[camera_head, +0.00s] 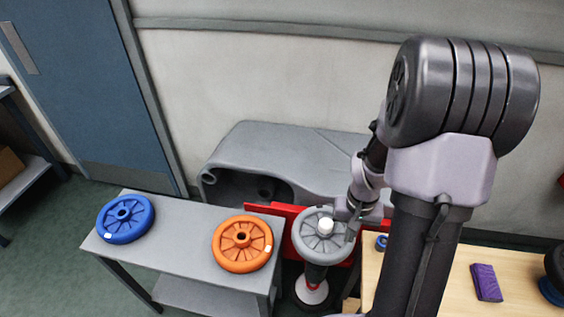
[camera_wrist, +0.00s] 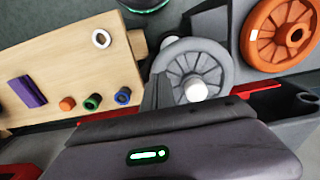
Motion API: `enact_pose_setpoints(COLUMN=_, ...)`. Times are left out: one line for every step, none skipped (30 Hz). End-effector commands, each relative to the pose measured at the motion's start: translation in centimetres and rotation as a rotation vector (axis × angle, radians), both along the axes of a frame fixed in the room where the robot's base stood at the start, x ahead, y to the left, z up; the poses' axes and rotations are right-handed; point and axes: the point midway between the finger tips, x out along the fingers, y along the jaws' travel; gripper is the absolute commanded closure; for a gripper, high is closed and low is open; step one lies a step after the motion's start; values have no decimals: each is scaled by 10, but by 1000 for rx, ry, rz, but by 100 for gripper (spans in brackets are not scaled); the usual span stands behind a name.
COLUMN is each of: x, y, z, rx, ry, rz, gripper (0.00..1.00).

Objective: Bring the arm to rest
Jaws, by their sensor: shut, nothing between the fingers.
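My arm stands in the right half of the head view, bent over at a thick dark joint. My gripper (camera_head: 350,222) is shut and empty, low in the picture, close to the right side of a grey spoked wheel (camera_head: 310,243). I cannot tell whether they touch. The wheel has a white cap (camera_head: 325,227) at its hub and sits above a red and white stand. In the wrist view the grey wheel (camera_wrist: 211,63) and white cap (camera_wrist: 196,89) lie just beyond the gripper's dark body, which hides the lower part.
A grey bench (camera_head: 182,241) holds a blue wheel (camera_head: 125,218) and an orange wheel (camera_head: 242,244). A wooden table (camera_head: 512,264) holds a purple block (camera_head: 486,282). The wrist view also shows a white ring (camera_wrist: 101,38) and small orange, green and blue parts there. A grey tank shell (camera_head: 300,150) stands behind.

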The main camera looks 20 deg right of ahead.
Motion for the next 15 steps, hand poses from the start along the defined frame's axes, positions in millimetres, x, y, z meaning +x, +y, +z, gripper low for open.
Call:
enact_pose_setpoints(x=2, y=3, z=6, rx=-4, ry=-9, rz=4, gripper=100)
enact_pose_setpoints(x=6, y=7, z=14, rx=-10, ry=-21, rz=8, gripper=100)
enact_pose_setpoints(x=11, y=18, z=31, rx=-19, ry=-48, rz=17, gripper=100)
enact_pose_setpoints(x=15, y=30, z=48, rx=-27, ry=-76, rz=26, gripper=100)
enact_pose_setpoints(x=19, y=45, z=68, rx=-34, ry=-111, rz=38, gripper=100)
enact_pose_setpoints(x=20, y=69, z=96, rx=-38, ry=-163, rz=55, gripper=100)
enact_pose_setpoints(x=19, y=89, z=116, rx=-36, ry=-204, rz=68, gripper=100)
enact_pose_setpoints(x=14, y=109, z=135, rx=-31, ry=-244, rz=83, gripper=100)
enact_pose_setpoints(x=5, y=135, z=156, rx=-18, ry=-296, rz=103, gripper=100)
enact_pose_setpoints(x=-3, y=153, z=170, rx=-5, ry=-333, rz=116, gripper=100)
enact_pose_setpoints(x=-12, y=169, z=181, rx=9, ry=-368, rz=132, gripper=100)
enact_pose_setpoints(x=-25, y=188, z=194, rx=30, ry=-410, rz=150, gripper=100)
enact_pose_setpoints(x=-34, y=200, z=201, rx=46, ry=-438, rz=162, gripper=100)
enact_pose_setpoints(x=-42, y=210, z=207, rx=61, ry=-461, rz=174, gripper=100)
enact_pose_setpoints(x=-53, y=221, z=212, rx=81, ry=-486, rz=187, gripper=100)
